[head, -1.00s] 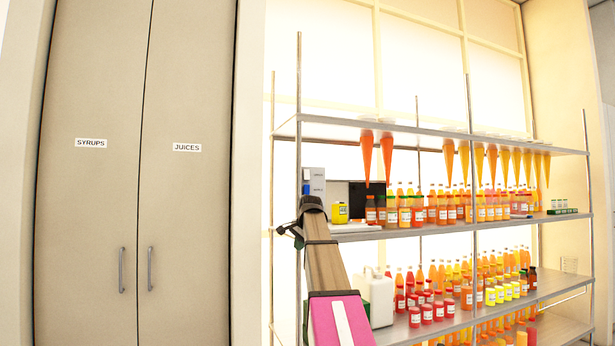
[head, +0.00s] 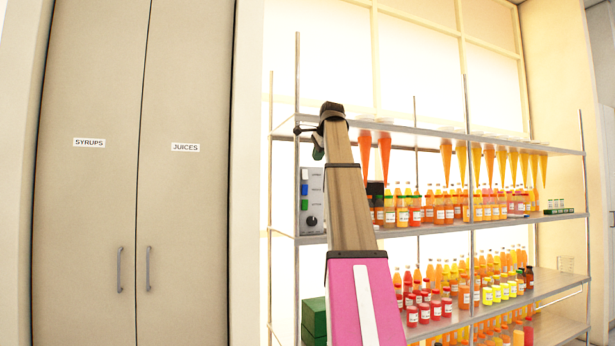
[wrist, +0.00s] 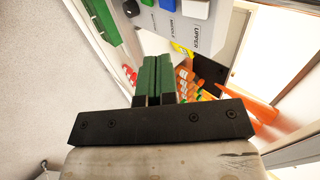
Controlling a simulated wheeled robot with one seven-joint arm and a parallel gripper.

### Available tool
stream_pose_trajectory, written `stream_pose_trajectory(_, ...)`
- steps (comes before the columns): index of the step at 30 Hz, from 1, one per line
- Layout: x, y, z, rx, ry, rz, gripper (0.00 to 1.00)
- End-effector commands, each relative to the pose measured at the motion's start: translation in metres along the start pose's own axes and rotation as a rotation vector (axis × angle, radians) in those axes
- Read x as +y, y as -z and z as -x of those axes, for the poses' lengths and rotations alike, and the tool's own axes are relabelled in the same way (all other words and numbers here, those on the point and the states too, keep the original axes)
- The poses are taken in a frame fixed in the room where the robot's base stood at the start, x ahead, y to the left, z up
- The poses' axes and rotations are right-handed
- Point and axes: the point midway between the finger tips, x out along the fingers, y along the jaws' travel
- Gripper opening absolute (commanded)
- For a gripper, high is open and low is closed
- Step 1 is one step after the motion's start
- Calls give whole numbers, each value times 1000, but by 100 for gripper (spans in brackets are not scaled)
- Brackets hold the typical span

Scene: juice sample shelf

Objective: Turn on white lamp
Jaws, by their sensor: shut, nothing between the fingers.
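A grey control box (head: 311,200) stands at the left end of the middle shelf. Down its face are a white switch (head: 305,173), a blue switch (head: 304,189), a green switch (head: 304,204) and a black knob (head: 312,221). No separate white lamp can be made out. My gripper (head: 318,154) is above the box in the head view, near the top shelf. In the wrist view, its green fingers (wrist: 152,75) are shut and empty, apart from the box.
The top shelf (head: 400,127) holds hanging orange cones (head: 365,155) close to my arm. Bottles and jars crowd the shelves to the right. A metal post (head: 297,90) stands at the left. Green boxes (head: 313,317) sit low. Closed cupboard doors (head: 90,200) are at left.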

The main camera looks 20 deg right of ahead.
Motion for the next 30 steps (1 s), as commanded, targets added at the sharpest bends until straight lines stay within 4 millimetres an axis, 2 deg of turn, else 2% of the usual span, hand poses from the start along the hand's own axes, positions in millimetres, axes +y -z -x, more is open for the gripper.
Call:
stream_pose_trajectory(5, -5, 1, 13, 2, 8, -14, 0)
stream_pose_trajectory(17, -5, 1, 8, 2, 7, -13, 0)
stream_pose_trajectory(23, -4, 0, -18, 2, 7, -13, 0)
stream_pose_trajectory(30, -5, 0, -63, 1, 6, -13, 0)
